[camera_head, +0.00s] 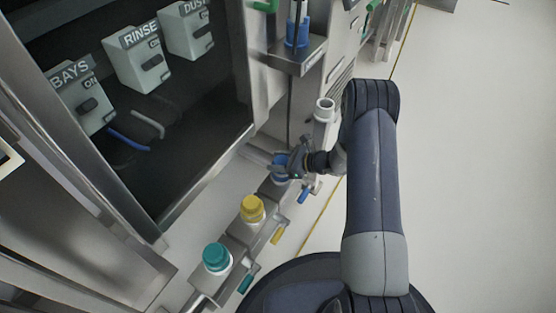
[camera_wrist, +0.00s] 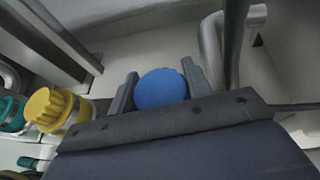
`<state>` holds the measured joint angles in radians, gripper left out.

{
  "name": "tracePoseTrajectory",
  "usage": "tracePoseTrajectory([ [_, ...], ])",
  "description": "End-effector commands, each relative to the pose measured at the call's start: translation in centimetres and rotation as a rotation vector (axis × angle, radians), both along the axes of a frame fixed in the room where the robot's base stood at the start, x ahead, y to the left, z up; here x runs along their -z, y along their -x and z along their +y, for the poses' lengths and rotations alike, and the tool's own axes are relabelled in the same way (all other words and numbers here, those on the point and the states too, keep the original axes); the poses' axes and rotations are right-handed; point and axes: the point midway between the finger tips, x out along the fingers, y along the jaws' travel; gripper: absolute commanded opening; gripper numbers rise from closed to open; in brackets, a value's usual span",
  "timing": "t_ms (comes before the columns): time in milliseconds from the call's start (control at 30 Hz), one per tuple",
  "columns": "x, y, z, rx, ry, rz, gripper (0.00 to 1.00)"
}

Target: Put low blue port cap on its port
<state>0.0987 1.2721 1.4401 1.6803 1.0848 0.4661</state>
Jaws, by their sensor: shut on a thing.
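The blue cap (camera_wrist: 160,88) sits between the two fingers of my gripper (camera_wrist: 160,82) in the wrist view, with its round top facing the camera. In the head view my gripper (camera_head: 284,168) is shut on the blue cap (camera_head: 279,161) at the far end of the low port row, past the yellow cap. The cap is just above or at the port there. The fingers and cap hide the port's mouth, so I cannot tell whether the cap touches it.
A yellow cap (camera_head: 252,208) and a teal cap (camera_head: 216,257) sit on neighbouring ports of the low rail. Small blue (camera_head: 303,195), yellow (camera_head: 278,234) and teal (camera_head: 246,283) handles stick out below. An upright grey pipe (camera_head: 324,112) stands close beyond my gripper. Open floor lies right.

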Motion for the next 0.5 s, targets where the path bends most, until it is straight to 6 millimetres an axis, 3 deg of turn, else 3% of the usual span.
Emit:
tracePoseTrajectory([
  [500, 0.52, 0.00, 0.00, 0.000, 0.001, 0.000, 0.16],
])
